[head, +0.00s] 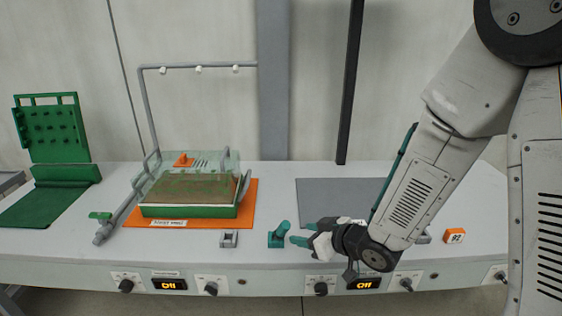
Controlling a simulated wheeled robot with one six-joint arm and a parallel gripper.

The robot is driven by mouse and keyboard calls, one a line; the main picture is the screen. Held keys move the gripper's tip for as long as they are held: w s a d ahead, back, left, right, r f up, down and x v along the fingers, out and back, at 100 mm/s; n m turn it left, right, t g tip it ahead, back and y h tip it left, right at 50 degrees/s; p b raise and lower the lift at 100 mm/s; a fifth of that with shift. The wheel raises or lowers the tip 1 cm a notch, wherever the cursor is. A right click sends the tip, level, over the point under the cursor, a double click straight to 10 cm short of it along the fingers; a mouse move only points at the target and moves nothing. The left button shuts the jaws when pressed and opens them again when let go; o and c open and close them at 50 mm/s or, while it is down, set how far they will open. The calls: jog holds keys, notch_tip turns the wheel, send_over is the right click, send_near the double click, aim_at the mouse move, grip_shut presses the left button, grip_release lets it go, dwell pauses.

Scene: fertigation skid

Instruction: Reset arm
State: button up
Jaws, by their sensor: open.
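My arm comes in from the upper right and reaches down to the bench front. I see nothing between the fingers. Whether a finger touches the fixture is hard to tell. My wrist hides part of the bench behind it.
A green tray under a clear cover (190,190) sits on an orange mat (247,199). A grey pipe frame (150,115) rises behind it. A green pegboard stand (52,130) is at left. A grey mat (340,190) lies behind my gripper. An orange tag block (454,236) stands right. Knobs and displays reading Off line the front.

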jog(key=s+d+f+m+g+h, duration=0.1)
jog(key=s+d+f+g+h, duration=0.1)
jog(key=d+f+h, duration=0.35)
jog(key=s+d+r+m+g+h, duration=0.35)
jog(key=s+d+r, duration=0.2)
jog(key=d, duration=0.35)
jog(key=s+d+r+m+g, duration=0.1)
jog(key=s+r+m, duration=0.1)
jog(key=s+r, duration=0.7)
jog(key=s+d+r+m+g, duration=0.1)
jog(key=s+d+r+m, duration=0.1)
jog(key=s+r, duration=0.7)
jog(key=shift+s+r+y, duration=0.3)
jog(key=shift+s+r, duration=0.1)
jog(key=shift+s, duration=0.35)
